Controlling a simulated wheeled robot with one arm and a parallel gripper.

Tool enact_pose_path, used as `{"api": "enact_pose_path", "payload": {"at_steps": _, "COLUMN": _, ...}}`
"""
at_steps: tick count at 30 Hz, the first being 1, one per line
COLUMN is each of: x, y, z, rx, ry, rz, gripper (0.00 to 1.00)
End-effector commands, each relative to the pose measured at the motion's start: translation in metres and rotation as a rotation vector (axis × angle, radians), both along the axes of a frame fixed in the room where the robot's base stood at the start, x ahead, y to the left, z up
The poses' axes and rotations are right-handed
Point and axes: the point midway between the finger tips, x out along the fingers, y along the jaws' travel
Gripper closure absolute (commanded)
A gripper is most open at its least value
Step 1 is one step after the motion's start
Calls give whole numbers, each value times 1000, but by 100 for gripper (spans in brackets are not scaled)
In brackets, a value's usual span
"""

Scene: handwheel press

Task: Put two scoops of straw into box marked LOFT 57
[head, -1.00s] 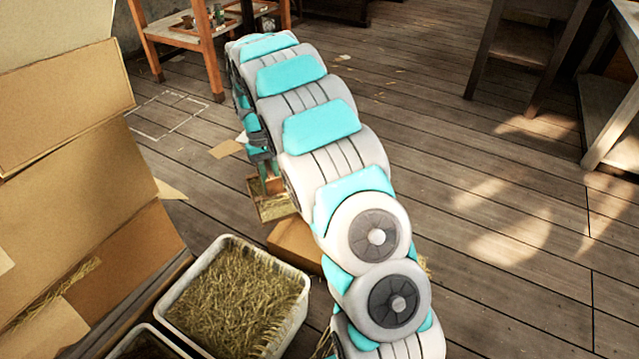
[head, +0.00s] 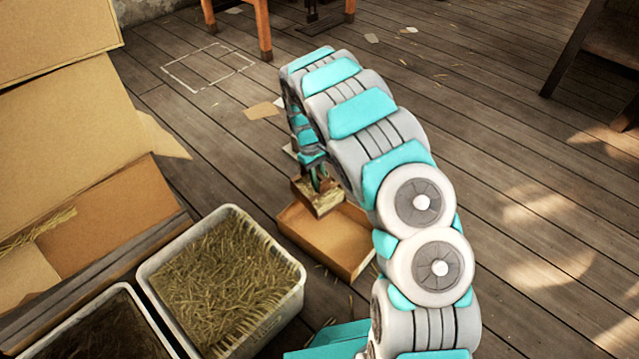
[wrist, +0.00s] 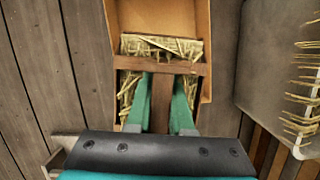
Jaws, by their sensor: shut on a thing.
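My gripper (wrist: 161,98) is shut on the wooden handle of a scoop (wrist: 190,68). Straw (wrist: 132,88) shows in the scoop on both sides of its brown crossbar. In the head view the scoop (head: 318,200) hangs at the far edge of an open cardboard box (head: 350,262), overlapping it in the picture. In the wrist view part of the box (wrist: 203,30) shows behind the scoop. The visible part of the box's inside looks bare. I can read no marking on it. A white-rimmed bin (head: 292,300) full of straw stands left of the box.
A second bin (head: 140,322) with dark contents stands at the lower left. Large cardboard sheets (head: 70,130) lean along the left side. A wooden table leg (head: 263,30) stands at the back. The plank floor to the right is mostly clear, with paper scraps (head: 262,110) further back.

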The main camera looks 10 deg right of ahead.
Motion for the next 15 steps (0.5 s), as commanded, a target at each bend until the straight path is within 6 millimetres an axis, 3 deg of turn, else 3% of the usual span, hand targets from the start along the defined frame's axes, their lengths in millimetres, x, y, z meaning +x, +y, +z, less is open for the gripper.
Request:
{"api": "enact_pose_path", "payload": {"at_steps": 12, "x": -14, "y": -7, "z": -21, "rx": 86, "ry": -165, "rz": -5, "gripper": 100}}
{"api": "enact_pose_path", "payload": {"at_steps": 15, "x": -17, "y": -9, "z": -18, "rx": 111, "ry": -210, "rz": -6, "gripper": 100}}
